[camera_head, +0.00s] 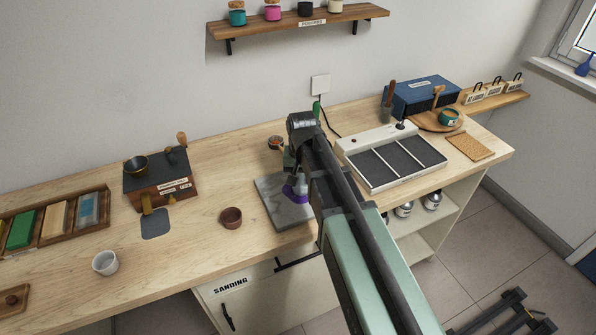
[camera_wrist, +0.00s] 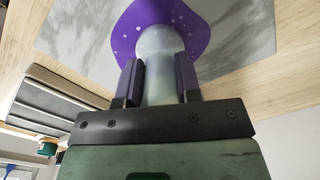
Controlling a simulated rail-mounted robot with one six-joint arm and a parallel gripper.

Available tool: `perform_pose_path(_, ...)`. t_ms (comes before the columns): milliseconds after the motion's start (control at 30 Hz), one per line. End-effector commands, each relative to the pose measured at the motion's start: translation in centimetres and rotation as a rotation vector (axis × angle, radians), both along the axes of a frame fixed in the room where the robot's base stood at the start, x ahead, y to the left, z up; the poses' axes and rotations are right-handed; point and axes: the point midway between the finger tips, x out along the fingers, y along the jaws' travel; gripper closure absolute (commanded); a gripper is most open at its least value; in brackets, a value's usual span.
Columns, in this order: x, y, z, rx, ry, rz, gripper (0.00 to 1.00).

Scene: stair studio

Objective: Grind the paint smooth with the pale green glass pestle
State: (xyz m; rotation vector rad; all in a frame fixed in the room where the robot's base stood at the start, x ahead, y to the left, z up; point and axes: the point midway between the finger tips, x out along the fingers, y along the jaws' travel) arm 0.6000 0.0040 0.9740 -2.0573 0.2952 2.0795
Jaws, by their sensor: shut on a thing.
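The pale green glass pestle (camera_wrist: 158,75) is upright between the two fingers of my gripper (camera_wrist: 158,85), which is shut on it. Its rounded foot rests over a patch of purple paint (camera_wrist: 200,20) with pale specks. The paint lies on a grey marbled slab (camera_wrist: 255,45). In the head view the slab (camera_head: 268,205) is on the bench, with some purple paint (camera_head: 290,192) showing beside my gripper (camera_head: 298,178). My arm hides the right part of the slab and most of the pestle.
A small brown bowl (camera_head: 231,218) stands left of the slab, with a white cup (camera_head: 105,262) farther left. A wooden mill (camera_head: 160,178) is behind them. A tray with dark panels (camera_head: 390,158) lies to the right. A small round pot (camera_head: 275,142) stands behind the slab.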

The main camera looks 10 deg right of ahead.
Motion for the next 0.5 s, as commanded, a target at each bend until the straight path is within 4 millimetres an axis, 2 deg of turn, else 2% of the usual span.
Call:
perform_pose_path(167,-0.2,0.0,0.0,0.0,0.0,0.0,0.91)
perform_pose_path(500,-3.6,-0.7,-0.3,0.0,0.001,0.0,0.91)
